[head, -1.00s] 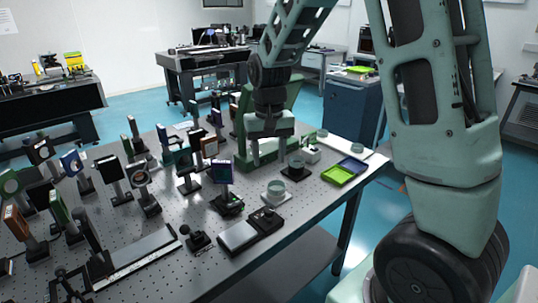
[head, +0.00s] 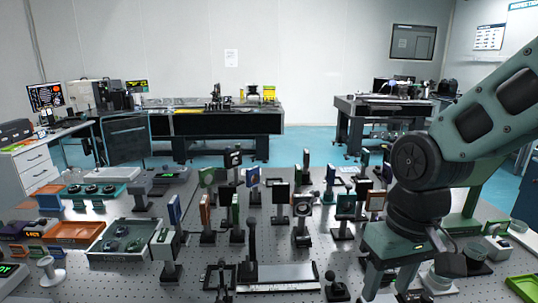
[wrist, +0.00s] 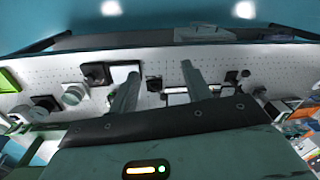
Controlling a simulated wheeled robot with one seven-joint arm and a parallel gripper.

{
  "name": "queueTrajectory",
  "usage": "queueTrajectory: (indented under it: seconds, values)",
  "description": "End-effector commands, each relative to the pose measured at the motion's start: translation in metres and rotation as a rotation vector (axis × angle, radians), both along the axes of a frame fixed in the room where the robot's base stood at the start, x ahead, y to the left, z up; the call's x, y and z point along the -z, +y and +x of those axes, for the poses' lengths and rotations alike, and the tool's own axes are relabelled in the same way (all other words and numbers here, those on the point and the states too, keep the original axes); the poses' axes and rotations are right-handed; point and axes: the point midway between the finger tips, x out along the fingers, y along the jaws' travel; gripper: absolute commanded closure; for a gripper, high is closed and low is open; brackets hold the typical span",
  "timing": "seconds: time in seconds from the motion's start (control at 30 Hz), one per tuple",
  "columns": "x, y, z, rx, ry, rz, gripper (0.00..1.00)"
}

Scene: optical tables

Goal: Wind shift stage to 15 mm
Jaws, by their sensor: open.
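A flat stage (head: 285,277) with a pale ruled scale along it lies at the front middle of the optical table in the head view. A black upright lever (head: 252,240) stands at its left end. A small black ball-topped knob (head: 335,288) stands just right of it. The scale reading is too small to make out. My gripper (head: 408,288) hangs over the table to the right of the stage, pointing down. In the wrist view my gripper (wrist: 160,80) has its two fingers apart, with nothing between them.
A grey-green tray (head: 105,255) and an orange tray (head: 72,231) lie at left. A lime tray (head: 524,286) is at the right.

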Motion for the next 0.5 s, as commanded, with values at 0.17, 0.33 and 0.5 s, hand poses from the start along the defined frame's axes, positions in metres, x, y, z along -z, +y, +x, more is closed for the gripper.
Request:
queueTrajectory:
  seconds: [0.17, 0.33, 0.5]
  values:
    - [0.002, 0.041, -0.081, -0.305, -0.021, -0.012, 0.51]
    - [0.006, 0.049, -0.114, -0.431, -0.033, -0.024, 0.51]
    - [0.006, 0.049, -0.116, -0.439, -0.033, -0.025, 0.51]
